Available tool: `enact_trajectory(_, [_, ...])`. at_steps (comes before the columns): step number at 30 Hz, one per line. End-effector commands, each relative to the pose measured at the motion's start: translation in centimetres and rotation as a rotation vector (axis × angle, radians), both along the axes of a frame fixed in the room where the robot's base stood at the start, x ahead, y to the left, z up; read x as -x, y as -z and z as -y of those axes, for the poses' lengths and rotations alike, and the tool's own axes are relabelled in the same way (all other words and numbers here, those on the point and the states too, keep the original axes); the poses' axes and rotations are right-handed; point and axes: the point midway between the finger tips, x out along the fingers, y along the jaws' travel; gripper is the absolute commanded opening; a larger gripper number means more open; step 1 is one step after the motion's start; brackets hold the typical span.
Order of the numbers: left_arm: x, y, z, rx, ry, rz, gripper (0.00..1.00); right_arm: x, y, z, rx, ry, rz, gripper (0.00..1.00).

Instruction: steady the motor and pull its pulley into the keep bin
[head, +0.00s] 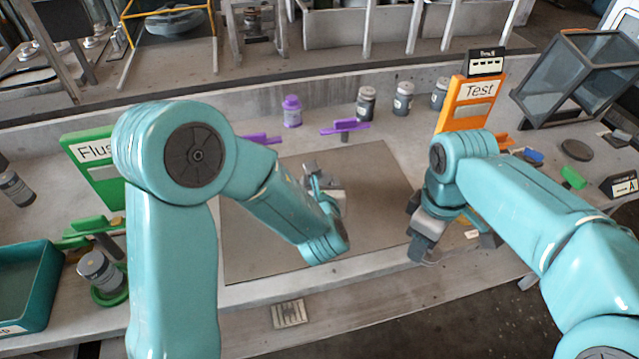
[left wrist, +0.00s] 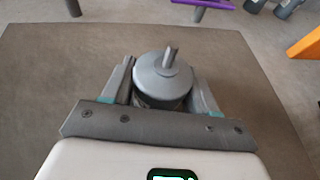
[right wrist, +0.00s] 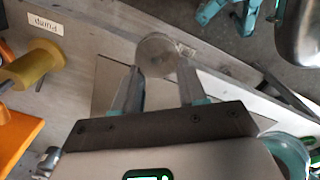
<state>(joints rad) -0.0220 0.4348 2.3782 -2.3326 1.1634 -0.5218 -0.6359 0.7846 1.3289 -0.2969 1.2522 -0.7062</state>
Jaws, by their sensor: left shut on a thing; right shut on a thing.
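The motor (left wrist: 160,92) is a grey cylinder with a short shaft (left wrist: 170,58) standing up from its domed top. My left gripper (left wrist: 163,80) is shut on its sides over the brown mat (head: 265,250). In the head view my left arm hides most of the motor. My right gripper (head: 425,250) is apart from the motor, to its right near the mat's right edge. It is shut on a pale round piece (right wrist: 157,48), which looks like the pulley. A teal bin (head: 48,285) stands at the far left; its label is cut off, so I cannot tell if it is the keep bin.
A green Flush stand (head: 95,165) is at the left, with a grey canister (head: 100,272) near it. An orange Test stand (head: 466,105) is behind my right gripper. Several canisters and purple holders (head: 345,127) line the back. A glass-sided box (head: 580,75) stands back right.

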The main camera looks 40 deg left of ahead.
Motion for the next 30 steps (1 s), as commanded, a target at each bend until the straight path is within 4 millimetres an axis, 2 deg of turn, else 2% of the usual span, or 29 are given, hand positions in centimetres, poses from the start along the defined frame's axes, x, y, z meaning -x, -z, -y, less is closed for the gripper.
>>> enact_trajectory(3, [0.0,0.4,0.0,-0.001,0.0,0.003,0.04,0.0,0.6,0.0,0.0,0.0,0.0,0.05])
enact_trajectory(4, [0.0,0.3,0.0,0.0,0.0,0.0,0.68,0.0,0.4,0.0,0.0,0.0,0.0,0.05])
enact_trajectory(6, [0.0,0.2,0.0,0.0,0.0,0.0,0.84,0.0,0.4,0.0,0.0,0.0,0.0,0.05])
enact_trajectory(14, [0.0,0.2,0.0,0.0,0.0,0.0,0.84,0.0,0.3,0.0,0.0,0.0,0.0,0.05])
enact_trajectory(17, [0.0,-0.4,0.0,-0.001,0.0,-0.001,0.84,0.0,-0.4,0.0,0.0,0.0,0.0,0.05])
enact_trajectory(20, [1.1,-0.7,1.0,-0.001,0.004,0.002,0.84,0.0,0.0,0.0,0.0,0.0,0.0,0.05])
enact_trajectory(26, [4.9,-2.8,3.9,0.0,0.009,0.004,0.84,0.0,0.0,0.0,0.0,0.0,0.0,0.05])
enact_trajectory(27, [5.7,-3.0,4.4,-0.001,0.008,0.005,0.84,0.0,0.2,0.0,0.0,0.0,0.0,0.05])
enact_trajectory(28, [5.7,-2.3,4.4,-0.003,0.0,0.011,0.84,0.0,2.1,0.0,0.001,0.0,-0.001,0.05])
enact_trajectory(30, [6.1,-2.5,4.7,-0.004,-0.002,0.013,0.84,0.0,3.5,0.0,0.001,0.0,-0.001,0.05])
